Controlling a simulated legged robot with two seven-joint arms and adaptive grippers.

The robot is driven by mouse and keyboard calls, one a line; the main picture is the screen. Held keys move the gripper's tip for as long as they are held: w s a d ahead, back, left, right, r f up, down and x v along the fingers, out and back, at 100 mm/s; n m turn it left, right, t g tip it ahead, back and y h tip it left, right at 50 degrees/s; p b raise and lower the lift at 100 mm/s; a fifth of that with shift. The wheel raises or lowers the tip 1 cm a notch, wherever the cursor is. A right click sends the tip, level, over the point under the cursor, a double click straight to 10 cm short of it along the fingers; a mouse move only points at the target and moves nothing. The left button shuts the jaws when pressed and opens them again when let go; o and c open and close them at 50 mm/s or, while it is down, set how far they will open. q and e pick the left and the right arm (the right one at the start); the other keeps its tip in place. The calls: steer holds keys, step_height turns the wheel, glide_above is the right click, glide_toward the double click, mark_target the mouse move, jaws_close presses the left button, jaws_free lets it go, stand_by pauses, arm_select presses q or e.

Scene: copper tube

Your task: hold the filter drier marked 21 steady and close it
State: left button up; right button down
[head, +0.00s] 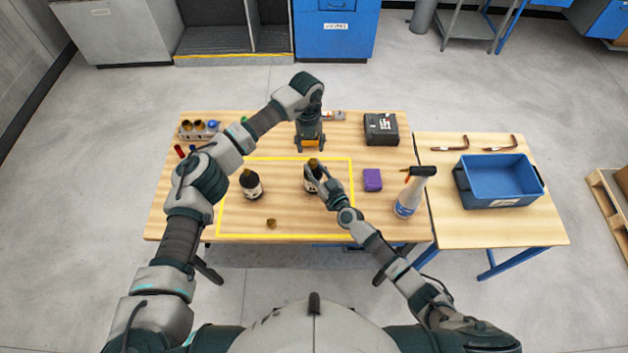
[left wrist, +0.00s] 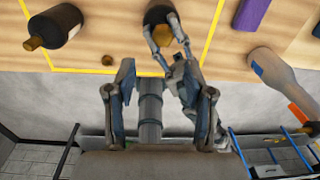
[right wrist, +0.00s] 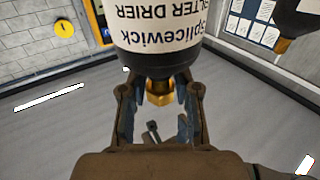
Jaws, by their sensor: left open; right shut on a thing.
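Two dark filter driers with pale labels and brass-coloured ends stand on the wooden table. One (head: 251,185) is at the left inside the yellow outline and also shows in the left wrist view (left wrist: 56,25). My right gripper (head: 322,187) is shut on the other drier (head: 311,180), upright near the outline's right side. In the right wrist view its label (right wrist: 155,22) reads "Splicewick FILTER DRIER"; no number shows. A small brass cap (head: 271,223) lies on the table, also in the left wrist view (left wrist: 109,60). My left gripper (head: 311,149) is open and empty, near the held drier's top.
A purple box (head: 372,180), a spray bottle (head: 409,194) and a black case (head: 381,129) stand to the right. A holder with several parts (head: 198,131) is at the back left. A side table carries a blue bin (head: 498,198) and copper tubes (head: 450,148). The outline's front is mostly clear.

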mark_target(310, 161)
arm_select(q)
steer(key=n, duration=0.5)
steer(key=shift+w+f+n, duration=0.1)
steer(key=shift+w+n, duration=0.05)
steer(key=shift+n, duration=0.15)
steer(key=n, duration=0.5)
steer(key=shift+w, duration=0.15)
steer(key=n, duration=0.5)
steer(key=shift+a+n, duration=0.25)
steer(key=shift+n, duration=0.05)
steer(key=shift+w+a+n, duration=0.1)
steer(key=shift+a+n, duration=0.05)
steer(key=shift+n, duration=1.3)
steer(key=shift+w+a+n, duration=0.1)
steer(key=shift+n, duration=1.35)
steer(key=shift+f, duration=0.1)
steer(key=shift+s+d+f, duration=0.15)
steer(key=shift+f, duration=1.85)
steer(key=shift+s+d+f, duration=0.15)
steer(key=shift+f, duration=1.8)
steer(key=shift+c, duration=0.2)
